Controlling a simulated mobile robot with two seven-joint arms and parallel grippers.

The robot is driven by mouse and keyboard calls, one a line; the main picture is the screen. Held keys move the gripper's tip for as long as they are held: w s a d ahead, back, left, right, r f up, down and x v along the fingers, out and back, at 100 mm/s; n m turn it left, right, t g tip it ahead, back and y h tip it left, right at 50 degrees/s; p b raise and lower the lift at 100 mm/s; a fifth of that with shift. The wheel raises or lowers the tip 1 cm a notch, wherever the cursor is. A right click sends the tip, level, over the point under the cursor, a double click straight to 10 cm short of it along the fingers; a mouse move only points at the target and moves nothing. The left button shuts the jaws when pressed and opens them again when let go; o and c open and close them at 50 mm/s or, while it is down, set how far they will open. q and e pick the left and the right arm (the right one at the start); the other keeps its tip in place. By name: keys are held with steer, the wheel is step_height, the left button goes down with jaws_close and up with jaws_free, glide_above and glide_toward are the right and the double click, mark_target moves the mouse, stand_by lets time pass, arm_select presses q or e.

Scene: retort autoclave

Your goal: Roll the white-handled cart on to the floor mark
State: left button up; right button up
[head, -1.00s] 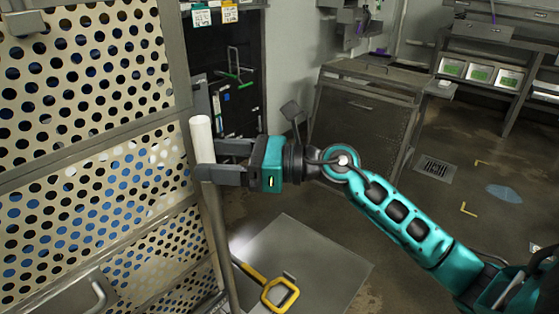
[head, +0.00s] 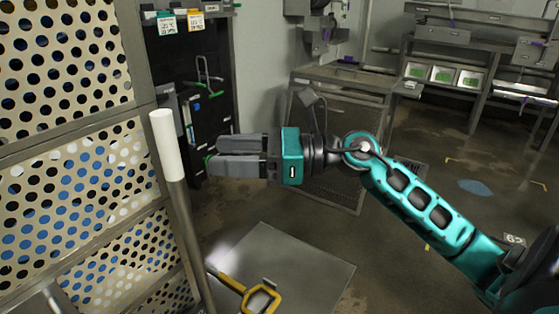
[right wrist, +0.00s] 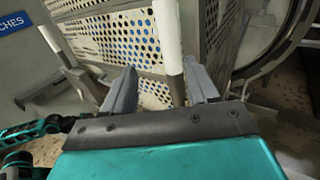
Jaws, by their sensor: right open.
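The cart (head: 75,155) with cream perforated panels fills the left of the head view. Its upright post ends in a white handle (head: 166,145). My right gripper (head: 212,154) is open and empty, to the right of the handle and apart from it. In the right wrist view the white handle (right wrist: 168,38) stands beyond the two open fingers (right wrist: 160,90), in line with the gap between them. Yellow corner marks (head: 428,247) show on the floor at the right, partly hidden by my right arm. My left gripper is not in view.
A flat grey plate (head: 285,262) and a yellow-framed handle (head: 262,299) are low in front. A black rack (head: 195,95), a metal cabinet (head: 335,130) and benches stand behind. A blue patch (head: 475,187) lies on open floor at the right.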

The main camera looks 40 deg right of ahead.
steer(key=b+v, duration=0.5)
steer(key=v, duration=0.2)
stand_by(0.5)
steer(key=shift+s, duration=0.15)
stand_by(0.3)
steer(key=shift+d, duration=0.1)
